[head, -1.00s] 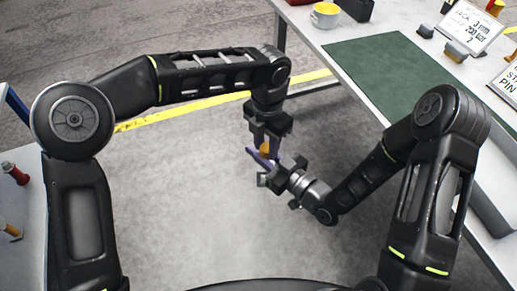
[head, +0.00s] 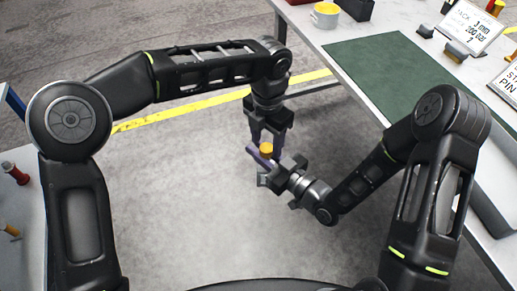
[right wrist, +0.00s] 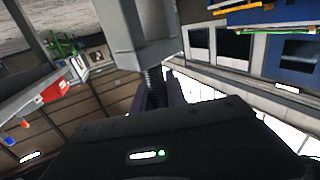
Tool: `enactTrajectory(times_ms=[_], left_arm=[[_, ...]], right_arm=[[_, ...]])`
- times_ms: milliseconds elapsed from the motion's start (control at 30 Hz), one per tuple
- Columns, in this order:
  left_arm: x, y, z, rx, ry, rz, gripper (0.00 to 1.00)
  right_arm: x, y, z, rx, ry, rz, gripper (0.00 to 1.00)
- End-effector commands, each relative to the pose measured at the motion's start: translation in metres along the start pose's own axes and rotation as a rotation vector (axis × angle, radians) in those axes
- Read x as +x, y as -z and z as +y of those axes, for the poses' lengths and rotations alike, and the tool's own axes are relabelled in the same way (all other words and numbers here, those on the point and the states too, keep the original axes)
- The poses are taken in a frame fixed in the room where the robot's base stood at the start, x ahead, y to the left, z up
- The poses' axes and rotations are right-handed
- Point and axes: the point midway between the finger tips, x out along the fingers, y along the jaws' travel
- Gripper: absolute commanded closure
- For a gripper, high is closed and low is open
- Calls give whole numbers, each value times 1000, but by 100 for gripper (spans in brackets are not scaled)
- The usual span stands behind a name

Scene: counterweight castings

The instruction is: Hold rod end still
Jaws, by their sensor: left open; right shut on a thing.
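My right gripper (head: 263,158) is shut on a rod in the middle of the head view. In the right wrist view the dark threaded rod (right wrist: 154,82) stands between the purple fingers of that gripper (right wrist: 158,92). A grey block (right wrist: 137,28) adjoins the rod; it shows small below the right gripper in the head view (head: 263,180). An orange cap (head: 266,150) shows above the right fingers. My left gripper (head: 268,138) is open just beyond and above the cap, pointing down. Whether its fingers touch the cap cannot be told. The rod itself is hidden in the head view.
A white surface (head: 22,250) is at the left. Both grippers are over open grey floor.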

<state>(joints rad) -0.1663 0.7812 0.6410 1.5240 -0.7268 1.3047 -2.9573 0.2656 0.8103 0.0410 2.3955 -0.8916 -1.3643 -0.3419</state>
Motion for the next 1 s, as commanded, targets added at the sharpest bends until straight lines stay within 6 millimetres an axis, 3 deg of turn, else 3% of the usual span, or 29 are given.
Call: enactTrajectory(times_ms=[200, 600, 933, 1000], left_arm=[[-25, -1, 0, -2, 0, -3, 47], [-29, -1, -2, 3, -1, -2, 51], [-39, -10, -34, 70, -96, 9, 51], [-38, -9, -36, -23, -122, 23, 51]], right_arm=[[0, 1, 0, -1, 0, 3, 100], [0, 1, 0, -1, 0, 3, 100], [0, 1, 0, -1, 0, 3, 100], [0, 1, 0, -1, 0, 3, 100]])
